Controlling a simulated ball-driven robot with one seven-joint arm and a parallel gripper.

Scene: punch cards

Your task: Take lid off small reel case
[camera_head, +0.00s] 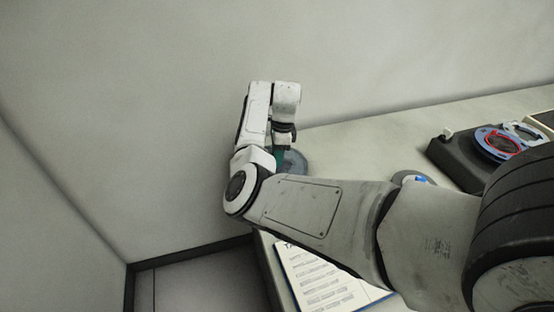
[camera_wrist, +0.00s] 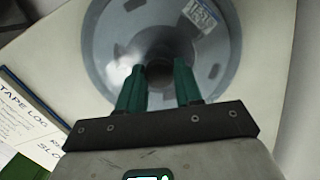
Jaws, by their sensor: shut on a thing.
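The small reel case is a round, blue-grey, translucent case with a label; it fills the upper middle of the wrist view (camera_wrist: 105,30). In the head view only part of it (camera_head: 295,162) shows behind my arm, on the table near the wall. My gripper (camera_wrist: 160,80) has green fingers that reach over the middle of the case, around its dark centre. The fingers are a little apart and shut on the lid's central part, which they partly hide. I cannot tell whether the lid sits on the case or is raised.
A tape log sheet (camera_head: 318,280) lies at the table's front left edge, below my arm. A dark device (camera_head: 458,160) with a blue and red reel (camera_head: 500,143) stands at the right. The wall is close behind the case.

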